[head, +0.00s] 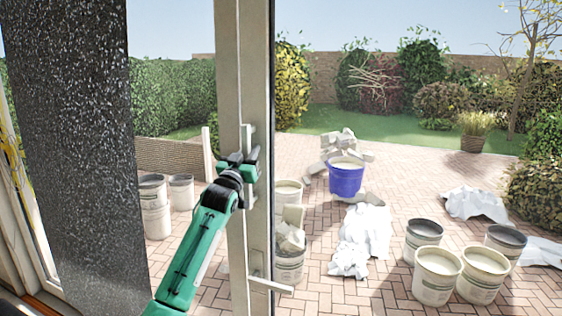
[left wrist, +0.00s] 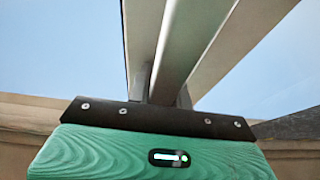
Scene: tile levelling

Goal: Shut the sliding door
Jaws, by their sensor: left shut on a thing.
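The sliding door's pale vertical frame (head: 259,60) stands left of centre in the head view, with a glass pane (head: 172,85) on its left. A pale upright pull handle (head: 248,135) is on the frame. My left gripper (head: 240,166) is shut on this handle, and its fingers partly hide it. In the left wrist view, a grey upright bar (left wrist: 190,45) rises behind the gripper's dark edge; the fingertips are hidden there. To the right of the frame, the patio shows through what looks like a wide opening. My right gripper is not in view.
A dark speckled panel (head: 75,150) stands at the left. A lever (head: 270,285) sticks out low on the frame. Outside are a blue bucket (head: 346,180), several pale buckets (head: 437,280), white crumpled sheets (head: 362,235) and brick paving (head: 400,190).

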